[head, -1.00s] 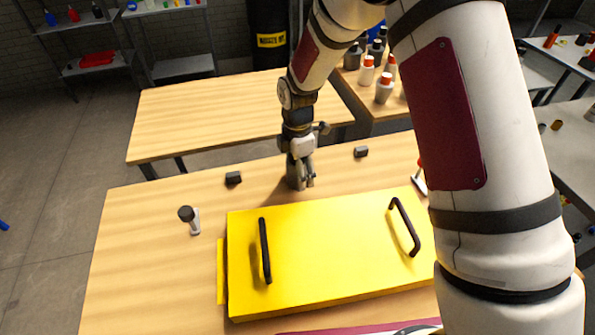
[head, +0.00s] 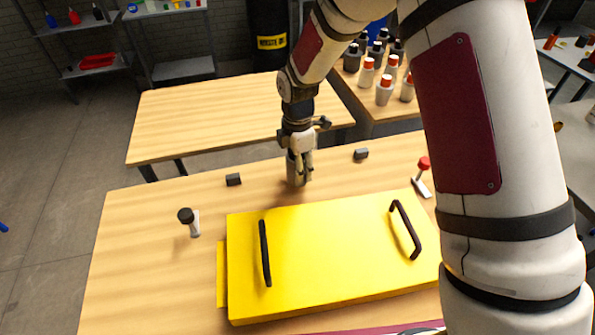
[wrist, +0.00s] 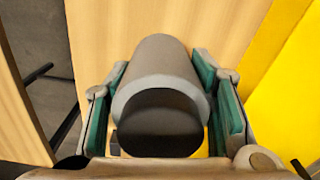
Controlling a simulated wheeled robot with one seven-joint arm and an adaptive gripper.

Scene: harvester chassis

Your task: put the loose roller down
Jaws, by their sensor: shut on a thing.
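In the head view the roller (head: 295,173) hangs upright below my gripper (head: 300,167), over the wooden table (head: 150,270) just behind the yellow cover (head: 335,250). I cannot tell whether its lower end touches the table.
Two small dark blocks (head: 233,180) (head: 361,154) stand left and right of the roller. A black-knobbed lever (head: 190,222) is at the left and a red-knobbed one (head: 423,175) at the right. The yellow cover has two black handles (head: 265,253) (head: 405,230).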

